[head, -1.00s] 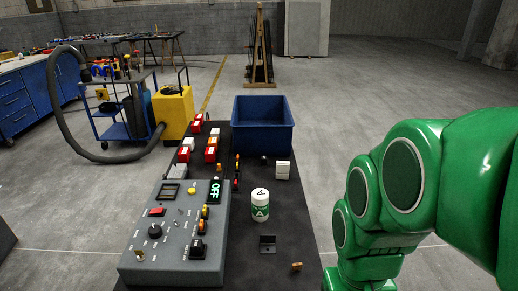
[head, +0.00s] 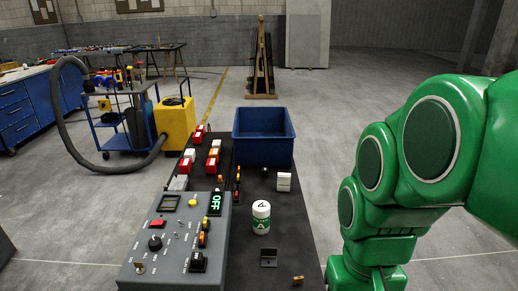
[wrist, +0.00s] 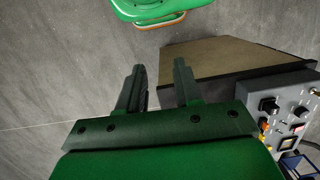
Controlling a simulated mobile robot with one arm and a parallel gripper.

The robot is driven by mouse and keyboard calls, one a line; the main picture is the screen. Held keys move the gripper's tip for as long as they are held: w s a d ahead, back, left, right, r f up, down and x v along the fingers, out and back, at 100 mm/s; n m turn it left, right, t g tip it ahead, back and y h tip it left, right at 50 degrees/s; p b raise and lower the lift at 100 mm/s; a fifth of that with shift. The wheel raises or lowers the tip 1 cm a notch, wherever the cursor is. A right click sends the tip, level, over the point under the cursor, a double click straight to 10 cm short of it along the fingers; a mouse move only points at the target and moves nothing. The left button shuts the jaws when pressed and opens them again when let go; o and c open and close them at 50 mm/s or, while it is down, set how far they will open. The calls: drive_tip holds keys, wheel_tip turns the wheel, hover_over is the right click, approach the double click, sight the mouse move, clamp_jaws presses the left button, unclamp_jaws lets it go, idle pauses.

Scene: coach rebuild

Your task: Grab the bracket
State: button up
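A small dark L-shaped bracket (head: 268,258) stands on the black table top, right of the grey control box and in front of the white and green canister (head: 261,217). In the wrist view, my gripper (wrist: 159,68) has its two fingers well apart with nothing between them. Grey floor shows behind the fingers, and I cannot make out the bracket there. My green arm fills the right of the head view, beside the table; its gripper end is out of that picture.
The grey control box (head: 178,245) takes up the left front of the table (head: 297,232). A blue bin (head: 263,150) stands at the far end. A small brass-coloured piece (head: 298,280) lies front right of the bracket. A white block (head: 284,182) stands farther back.

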drive_tip(key=w+a+m+y, duration=0.4)
drive_tip(key=w, duration=0.4)
drive_tip(key=w+a+m+y, duration=0.3)
drive_tip(key=w+a+m, duration=0.15)
drive_tip(key=w, duration=0.35)
drive_tip(key=w+d+m+t+y, duration=0.1)
drive_tip(key=w+d+m+y, duration=0.15)
drive_tip(key=w+m, duration=0.45)
drive_tip(key=w+d+m+t+y, duration=0.1)
drive_tip(key=w+m+y, duration=0.25)
drive_tip(key=w, duration=0.65)
approach(263, 256)
drive_tip(key=shift+s+a+r+n, duration=0.2)
drive_tip(key=shift+a+r, duration=0.15)
drive_tip(key=shift+a, duration=0.1)
drive_tip(key=shift+s+a+r+n, duration=0.2)
drive_tip(key=shift+a+r, duration=0.1)
drive_tip(key=shift+a, duration=0.1)
drive_tip(key=shift+f, duration=0.5)
drive_tip(key=shift+a+f, duration=0.1)
drive_tip(key=shift+a, duration=0.15)
drive_tip(key=shift+w+r+x, duration=0.1)
drive_tip(key=shift+w+x, duration=0.05)
drive_tip(key=shift+x, duration=1.05)
drive_tip(key=shift+w+r+x, duration=0.1)
drive_tip(key=shift+w+x, duration=0.1)
drive_tip(key=shift+x, duration=1)
drive_tip(key=shift+w+r+x, duration=0.1)
drive_tip(key=shift+w+x, duration=0.05)
drive_tip(key=shift+x, duration=1.1)
